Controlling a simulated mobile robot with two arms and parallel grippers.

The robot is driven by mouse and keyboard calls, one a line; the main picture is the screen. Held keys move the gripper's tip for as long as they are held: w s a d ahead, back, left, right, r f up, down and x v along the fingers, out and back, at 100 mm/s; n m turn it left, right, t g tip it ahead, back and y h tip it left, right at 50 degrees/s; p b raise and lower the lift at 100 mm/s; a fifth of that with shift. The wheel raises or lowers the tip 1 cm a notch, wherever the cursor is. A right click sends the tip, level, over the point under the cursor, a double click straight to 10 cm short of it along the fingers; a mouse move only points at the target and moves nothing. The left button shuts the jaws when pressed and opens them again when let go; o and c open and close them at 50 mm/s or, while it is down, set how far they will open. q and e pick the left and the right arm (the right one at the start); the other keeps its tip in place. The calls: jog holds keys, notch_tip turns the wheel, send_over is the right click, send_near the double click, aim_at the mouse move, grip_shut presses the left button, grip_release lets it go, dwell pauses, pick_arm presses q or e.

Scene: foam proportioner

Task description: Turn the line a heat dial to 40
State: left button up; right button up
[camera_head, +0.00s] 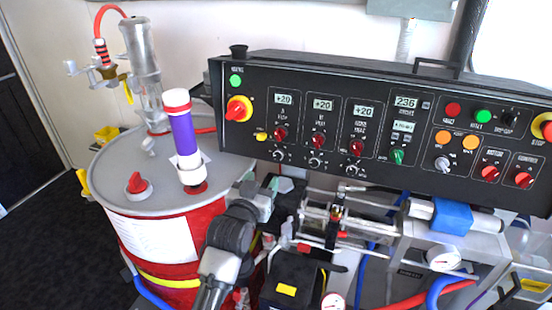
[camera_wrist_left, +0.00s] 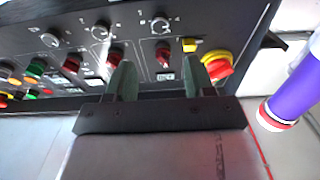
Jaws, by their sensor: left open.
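The black control panel (camera_head: 330,170) has three columns, each with a display, a red knob and a silver dial. The leftmost display (camera_head: 284,99) reads +20; its small label looks like line A. Below it are a red knob (camera_head: 280,133) and a silver dial (camera_head: 278,155) with a white scale. I cannot tell the dial's exact setting. My left gripper (camera_head: 270,183) is open and empty, below and in front of this column. In the left wrist view, the red knob (camera_wrist_left: 162,54) and silver dial (camera_wrist_left: 160,24) show beyond the gap between the fingers (camera_wrist_left: 158,82), apart from them.
A red drum (camera_head: 190,255) with a purple-banded cylinder (camera_head: 183,135) stands left. Pipes and rods (camera_head: 325,213) crowd the space below the panel.

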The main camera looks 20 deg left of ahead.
aim_at(278, 156)
pick_arm(q)
jog(key=w, duration=0.5)
jog(key=w+p, duration=0.1)
jog(key=w, duration=0.4)
jog(key=shift+w+d+p, duration=0.2)
jog(key=shift+w+p, duration=0.1)
jog(key=shift+c, duration=0.2)
jog(key=c, duration=0.9)
jog(key=shift+m, duration=0.4)
jog(key=m+p, duration=0.1)
jog(key=m, duration=0.2)
jog(key=m+h+p, duration=0.1)
jog(key=m, duration=0.2)
jog(key=shift+a+r+g+h, duration=0.1)
jog(key=shift+g+h, duration=0.2)
jog(key=m+h+p, duration=0.1)
jog(key=m+p, duration=0.2)
jog(key=m, duration=0.3)
jog(key=shift+g, duration=0.4)
jog(key=shift+m, duration=0.4)
